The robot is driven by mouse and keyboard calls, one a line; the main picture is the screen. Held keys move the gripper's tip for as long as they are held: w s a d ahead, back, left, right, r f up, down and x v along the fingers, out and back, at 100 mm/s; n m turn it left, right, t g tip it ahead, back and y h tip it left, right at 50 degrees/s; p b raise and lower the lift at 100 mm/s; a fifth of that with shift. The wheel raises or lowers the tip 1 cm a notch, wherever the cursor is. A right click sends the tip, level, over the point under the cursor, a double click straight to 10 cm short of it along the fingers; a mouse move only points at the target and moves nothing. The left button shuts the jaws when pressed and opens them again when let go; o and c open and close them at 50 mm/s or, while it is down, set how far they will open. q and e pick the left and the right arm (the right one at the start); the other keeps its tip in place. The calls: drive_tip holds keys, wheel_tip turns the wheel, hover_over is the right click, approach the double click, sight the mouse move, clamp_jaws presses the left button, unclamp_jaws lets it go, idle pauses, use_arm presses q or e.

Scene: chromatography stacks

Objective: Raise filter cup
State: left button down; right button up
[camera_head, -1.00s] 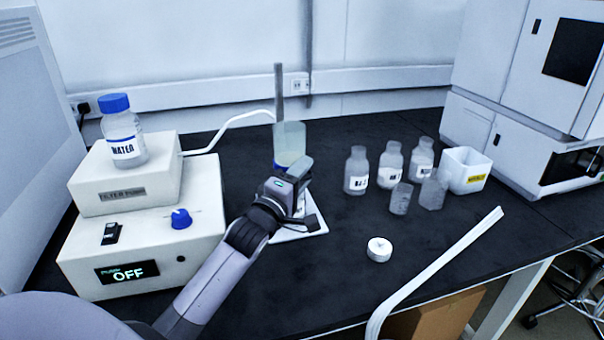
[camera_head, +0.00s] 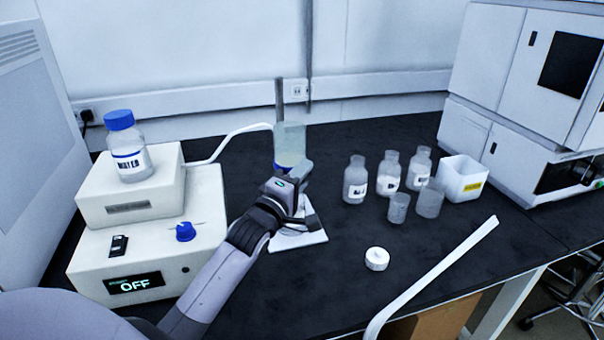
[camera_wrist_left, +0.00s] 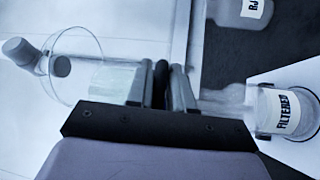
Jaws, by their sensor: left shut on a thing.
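The clear filter cup (camera_head: 290,140) has a blue band near its bottom and stands upright in front of the grey stand rod (camera_head: 279,92). My left gripper (camera_head: 299,178) is shut on the lower part of the cup. In the left wrist view, my gripper (camera_wrist_left: 160,88) covers the grip point, and the cup (camera_wrist_left: 75,68) extends to the left. A bottle labelled FILTERED (camera_wrist_left: 280,112) lies beyond the other side of the fingers. A glassy part shows between them; whether it touches the bottle cannot be told. My right gripper is not in view.
A white stand base (camera_head: 300,240) is below my gripper. The pump box (camera_head: 150,240) reads OFF and bears a water bottle (camera_head: 128,148); a white tube (camera_head: 230,132) runs behind the cup. Several small bottles (camera_head: 356,180), glass beakers (camera_head: 398,208) and a white cap (camera_head: 377,259) stand right.

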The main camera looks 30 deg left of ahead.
use_arm(q)
drive_tip(key=shift+r+p, duration=0.6)
drive_tip(key=shift+r, duration=0.75)
drive_tip(key=c, duration=1.2)
unclamp_jaws()
drive_tip(key=shift+o, duration=0.2)
drive_tip(key=shift+f, duration=0.15)
drive_tip(key=s+f, duration=0.1)
drive_tip(key=s, duration=0.6)
drive_tip(key=shift+d+b, duration=0.2)
drive_tip(key=shift+b, duration=0.1)
drive_tip(key=shift+f, duration=0.1)
